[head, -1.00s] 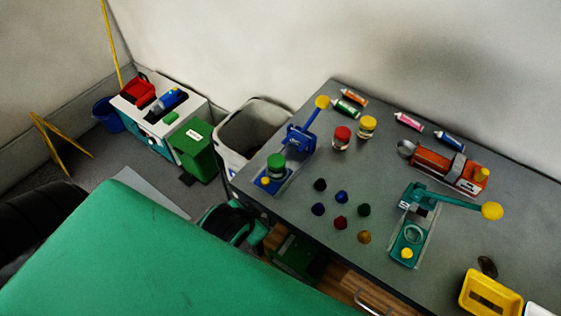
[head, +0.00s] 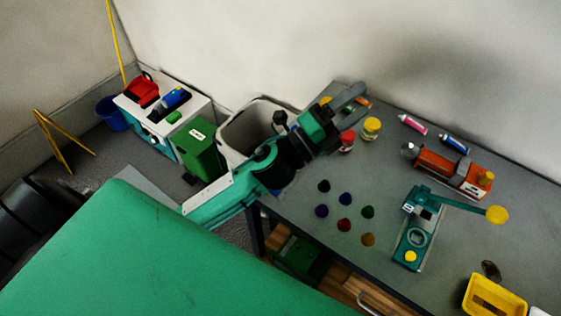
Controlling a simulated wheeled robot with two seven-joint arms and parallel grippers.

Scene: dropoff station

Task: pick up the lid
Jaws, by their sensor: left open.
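My left gripper (head: 354,98) is over the far left part of the grey table, its fingers apart and nothing seen between them. Which lid is meant cannot be told. A jar with a red lid (head: 347,137) stands just below the fingers, partly covered by them. A jar with a yellow lid (head: 371,124) stands upright to its right. My arm hides the jar with the green lid and most of the blue lever press, whose yellow knob (head: 325,100) shows beside the gripper. My right gripper is not in view.
Several small coloured cones (head: 345,198) stand mid-table. A teal lever press (head: 416,234), an orange machine (head: 452,170), tubes (head: 412,124) and a yellow tray (head: 490,299) are on the right. A grey bin (head: 238,135) and a green bin (head: 199,150) stand left of the table.

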